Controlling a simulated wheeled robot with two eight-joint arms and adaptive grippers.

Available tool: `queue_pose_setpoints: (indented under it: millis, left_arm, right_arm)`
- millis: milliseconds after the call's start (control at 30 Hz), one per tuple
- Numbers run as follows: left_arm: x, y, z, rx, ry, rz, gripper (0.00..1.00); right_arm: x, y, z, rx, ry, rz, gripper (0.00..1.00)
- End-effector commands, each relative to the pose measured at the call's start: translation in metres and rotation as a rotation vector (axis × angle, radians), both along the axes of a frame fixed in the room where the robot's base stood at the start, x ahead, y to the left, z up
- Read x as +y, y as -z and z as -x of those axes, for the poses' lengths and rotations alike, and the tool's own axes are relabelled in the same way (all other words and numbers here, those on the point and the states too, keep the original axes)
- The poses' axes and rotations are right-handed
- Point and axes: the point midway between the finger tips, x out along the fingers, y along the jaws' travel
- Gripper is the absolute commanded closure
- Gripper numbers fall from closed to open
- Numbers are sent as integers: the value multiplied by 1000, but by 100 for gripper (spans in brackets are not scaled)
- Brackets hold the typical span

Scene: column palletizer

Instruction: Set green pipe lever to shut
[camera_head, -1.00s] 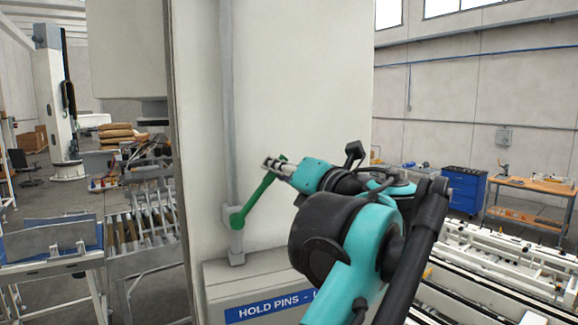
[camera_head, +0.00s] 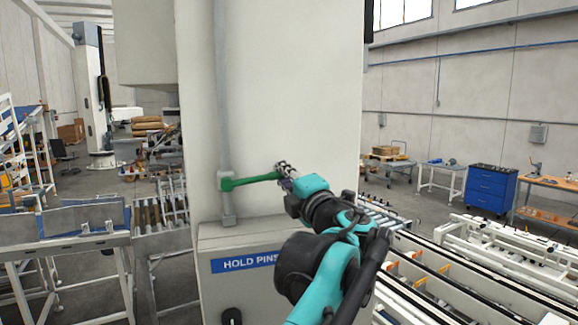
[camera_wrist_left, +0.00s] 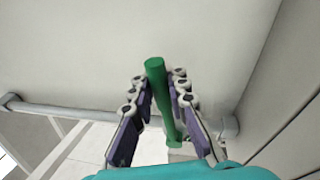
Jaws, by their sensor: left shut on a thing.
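The green pipe lever (camera_head: 250,182) is mounted on a grey vertical pipe (camera_head: 222,100) on the face of a pale cabinet. It points right from its pivot, close to horizontal, with its free end slightly higher. My left gripper (camera_head: 283,170) is shut on the lever near that free end. In the left wrist view the lever (camera_wrist_left: 158,92) runs between the two fingers of the left gripper (camera_wrist_left: 159,77), its round end sticking out past the fingertips. My right gripper is in neither view.
A ledge with a blue "HOLD PINS" label (camera_head: 240,263) juts out below the pipe, with a black knob (camera_head: 231,316) under it. Roller conveyors (camera_head: 155,215) stand at left. White machine rails (camera_head: 500,255) and a blue drawer cabinet (camera_head: 491,190) are at right.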

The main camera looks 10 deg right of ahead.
Motion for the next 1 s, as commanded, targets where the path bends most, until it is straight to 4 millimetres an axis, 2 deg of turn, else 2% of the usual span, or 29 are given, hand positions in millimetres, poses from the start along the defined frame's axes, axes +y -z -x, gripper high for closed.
queue_pose_setpoints:
  millis: [300,867,900,967,1000]
  left_arm:
    - [-5,15,-1,13,7,-121,100]
    - [-5,20,-3,18,6,-144,100]
    - [-4,20,-3,18,6,-144,79]
    - [-4,20,-2,18,7,-143,63]
    - [-4,20,-2,18,7,-144,63]
  right_arm:
    - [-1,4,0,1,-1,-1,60]
    - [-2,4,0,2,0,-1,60]
    - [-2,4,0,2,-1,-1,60]
    - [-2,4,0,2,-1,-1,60]
    - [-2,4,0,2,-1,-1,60]
